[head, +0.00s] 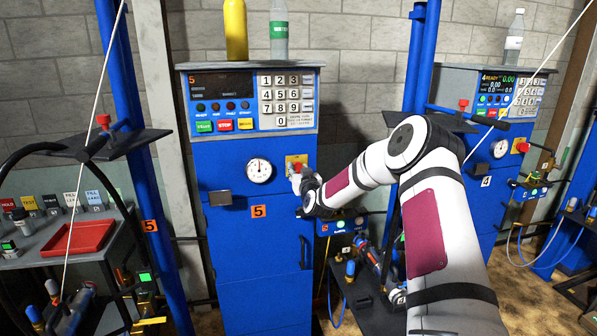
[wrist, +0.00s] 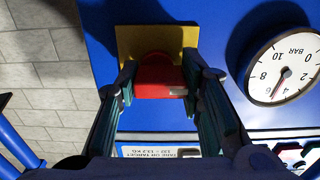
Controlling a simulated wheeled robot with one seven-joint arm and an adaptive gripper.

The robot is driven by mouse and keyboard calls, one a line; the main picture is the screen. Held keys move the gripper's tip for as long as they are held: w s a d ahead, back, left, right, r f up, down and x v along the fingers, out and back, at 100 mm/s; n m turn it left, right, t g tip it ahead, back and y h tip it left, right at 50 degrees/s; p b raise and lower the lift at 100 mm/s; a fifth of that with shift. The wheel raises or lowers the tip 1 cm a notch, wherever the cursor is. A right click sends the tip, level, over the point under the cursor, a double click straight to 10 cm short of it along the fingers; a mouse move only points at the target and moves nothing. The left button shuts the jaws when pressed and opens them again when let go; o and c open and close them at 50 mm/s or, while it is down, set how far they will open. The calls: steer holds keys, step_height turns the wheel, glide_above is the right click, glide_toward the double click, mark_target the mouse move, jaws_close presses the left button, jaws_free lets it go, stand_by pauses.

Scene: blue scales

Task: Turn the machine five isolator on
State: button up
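Machine five (head: 258,175) is a blue cabinet with an orange "5" label; its display (head: 222,86) is dark. Its isolator is a red knob on a yellow plate (head: 296,161), right of the round gauge (head: 259,170). In the head view my gripper (head: 297,180) is at the plate and partly covers the knob. In the wrist view the red knob (wrist: 160,77) shows against the yellow plate (wrist: 128,42). My gripper's (wrist: 162,88) fingers are spread, one on each side of the knob. Contact with the knob's sides is not clear.
The bar gauge (wrist: 284,66) is close beside the right finger in the wrist view. A similar machine four (head: 487,125), its display lit, stands to the right. A red tray (head: 78,239) is on the left bench. Two bottles (head: 236,30) stand on top of machine five.

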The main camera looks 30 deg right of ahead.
steer(key=c, duration=0.3)
steer(key=m, duration=0.4)
steer(key=shift+r+m, duration=0.1)
steer(key=shift+m, duration=0.2)
steer(key=m, duration=0.4)
steer(key=shift+d+m, duration=0.1)
steer(key=shift+m, duration=0.2)
steer(key=m, duration=0.4)
steer(key=shift+d+m+p, duration=0.1)
steer(key=shift+m+p, duration=0.2)
steer(key=shift+m, duration=2.1)
